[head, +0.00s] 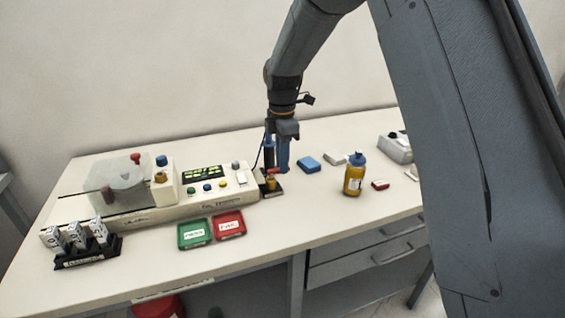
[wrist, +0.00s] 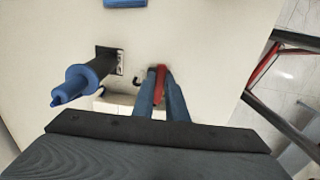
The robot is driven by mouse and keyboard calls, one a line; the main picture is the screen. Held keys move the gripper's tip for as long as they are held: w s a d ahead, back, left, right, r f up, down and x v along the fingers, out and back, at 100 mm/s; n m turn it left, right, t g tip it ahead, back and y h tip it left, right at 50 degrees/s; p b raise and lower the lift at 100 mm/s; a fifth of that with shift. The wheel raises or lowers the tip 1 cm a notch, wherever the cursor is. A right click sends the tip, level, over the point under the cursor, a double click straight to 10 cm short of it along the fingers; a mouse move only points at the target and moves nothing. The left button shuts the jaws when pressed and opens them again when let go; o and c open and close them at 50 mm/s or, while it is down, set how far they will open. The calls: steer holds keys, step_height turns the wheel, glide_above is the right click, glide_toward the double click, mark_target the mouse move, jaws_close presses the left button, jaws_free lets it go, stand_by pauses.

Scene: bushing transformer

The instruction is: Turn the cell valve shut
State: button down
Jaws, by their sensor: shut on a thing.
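The cell valve shows in the head view as a red lever (head: 274,171) over a small brass body (head: 271,184), at the right end of the white test unit. My gripper (head: 281,167) points down at it from above. In the wrist view my gripper (wrist: 161,84) has its two blue-grey fingers close together, shut on the red lever (wrist: 160,72), which shows between them. The fingers hide much of the lever and the valve body, so the lever's exact angle is hard to tell.
A black post with a blue top (wrist: 82,82) stands close beside the gripper. The test unit (head: 150,213) lies to the left, with green (head: 194,233) and red (head: 229,224) trays before it. A blue block (head: 308,163) and yellow bottle (head: 354,176) stand to the right.

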stand_by(0.3)
steer(key=c, duration=1.8)
jaws_free()
steer(key=shift+a, duration=0.1)
steer(key=shift+o, duration=0.2)
step_height(320, 180, up, 8)
steer(key=b, duration=0.2)
steer(key=shift+f, duration=0.1)
steer(key=s+d+f+m, duration=0.3)
steer(key=s+d+m, duration=0.2)
steer(key=s+m, duration=0.2)
steer(key=s+d+f+m, duration=0.4)
steer(key=s+m, duration=0.3)
steer(key=s, duration=0.4)
steer(key=s+d+f+m+t, duration=0.1)
steer(key=s+d+f+m, duration=0.3)
steer(key=s+m, duration=0.3)
steer(key=shift+s+d, duration=0.8)
steer(key=shift+s, duration=0.25)
